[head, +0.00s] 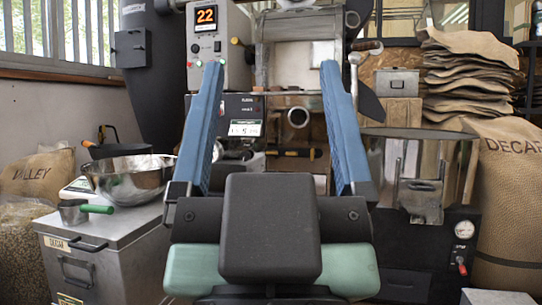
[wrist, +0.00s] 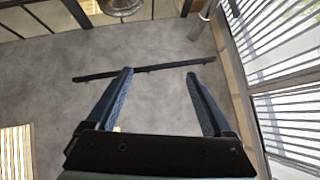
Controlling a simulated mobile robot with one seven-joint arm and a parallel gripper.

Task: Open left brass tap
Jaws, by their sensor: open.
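My gripper (head: 270,66) is raised in the middle of the head view, its two blue fingers wide apart with nothing between them. In the wrist view my gripper (wrist: 159,73) is also open and empty, in front of a plain grey surface. I cannot pick out a brass tap, left or otherwise, in either view. Behind the fingers in the head view stands a roasting machine with a control box (head: 234,62) reading 22. My gripper and arm hide part of the machine's front.
A steel bowl (head: 128,177) and a green-handled scoop (head: 74,210) sit on a grey bin (head: 90,262) at left. At right are a dark machine with a gauge (head: 464,229), stacked sacks (head: 465,75) and a full sack (head: 508,200). A dark bar (wrist: 143,70) crosses the wrist view.

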